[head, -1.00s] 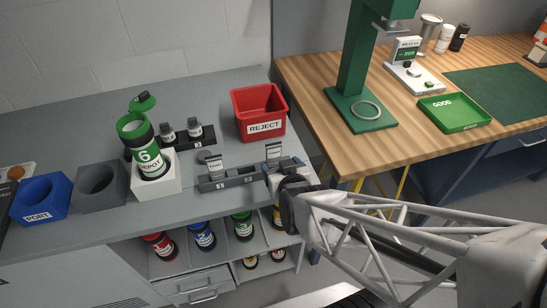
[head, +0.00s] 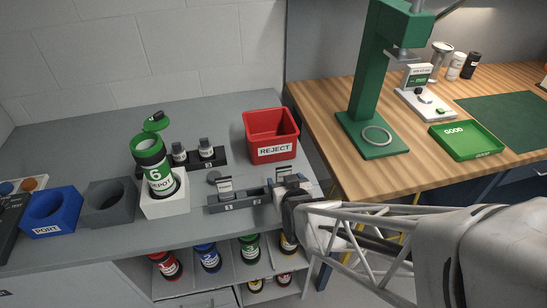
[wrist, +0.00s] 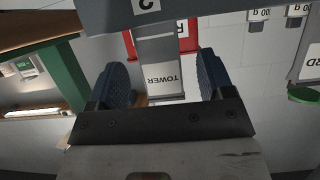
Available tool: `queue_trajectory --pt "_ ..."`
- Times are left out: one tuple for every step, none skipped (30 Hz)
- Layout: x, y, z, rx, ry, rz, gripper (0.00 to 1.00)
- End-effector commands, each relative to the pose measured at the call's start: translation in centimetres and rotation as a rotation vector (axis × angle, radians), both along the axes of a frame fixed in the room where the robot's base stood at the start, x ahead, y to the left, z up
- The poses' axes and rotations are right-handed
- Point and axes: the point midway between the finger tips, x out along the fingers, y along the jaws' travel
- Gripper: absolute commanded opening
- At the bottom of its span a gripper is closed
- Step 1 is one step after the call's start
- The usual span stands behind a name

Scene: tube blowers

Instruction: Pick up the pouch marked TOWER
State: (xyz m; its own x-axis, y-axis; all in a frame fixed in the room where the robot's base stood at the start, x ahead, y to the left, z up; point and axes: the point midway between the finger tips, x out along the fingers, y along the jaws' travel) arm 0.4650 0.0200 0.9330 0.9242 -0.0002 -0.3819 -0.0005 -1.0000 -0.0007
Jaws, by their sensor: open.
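The pouch marked TOWER (wrist: 162,72) shows upside down in the wrist view, pale with a grey band. In the head view the pouch (head: 284,171) is partly hidden by my gripper. My gripper (wrist: 163,80) is open in the wrist view, with one dark blue finger on each side of the pouch and visible gaps to it. In the head view my gripper (head: 283,187) is at the rack's right end. I cannot tell how deep the pouch lies between the fingers.
A second pouch (head: 225,186) stands in slot 1, to the left. The red REJECT bin (head: 270,145) is behind the rack. A green tube 6 (head: 150,150) stands in a white DEPOT block. Blue PORT (head: 48,226) and grey holders are farther left.

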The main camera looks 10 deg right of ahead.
Motion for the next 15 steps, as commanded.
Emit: queue_trajectory --pt "0.6 0.0 -0.3 0.000 0.001 0.000 0.74" --pt "0.9 0.0 -0.4 0.000 0.001 0.000 0.74" --pt "1.3 0.0 -0.6 -0.001 0.002 0.000 0.74" --pt "1.6 0.0 -0.7 -0.001 0.002 0.000 0.74" --pt "1.8 0.0 -0.8 -0.001 0.002 0.000 0.74" --pt "2.1 0.0 -0.9 -0.001 0.001 0.000 0.74" --pt "2.2 0.0 -1.0 -0.001 0.001 0.000 0.74" --pt "2.3 0.0 -1.0 -0.001 0.001 0.000 0.74" --pt "2.4 0.0 -1.1 -0.001 0.001 0.000 0.74" --pt "2.5 0.0 -1.1 -0.001 0.001 0.000 0.74" --pt "2.5 0.0 -1.1 -0.001 0.001 0.000 0.74" --pt "2.5 0.0 -1.1 -0.001 0.001 0.000 0.74" --pt "2.5 0.0 -1.1 -0.001 0.001 0.000 0.74" --pt "2.5 0.0 -1.1 -0.001 0.001 0.000 0.74" --pt "2.5 0.0 -1.1 -0.001 0.001 0.000 0.74"
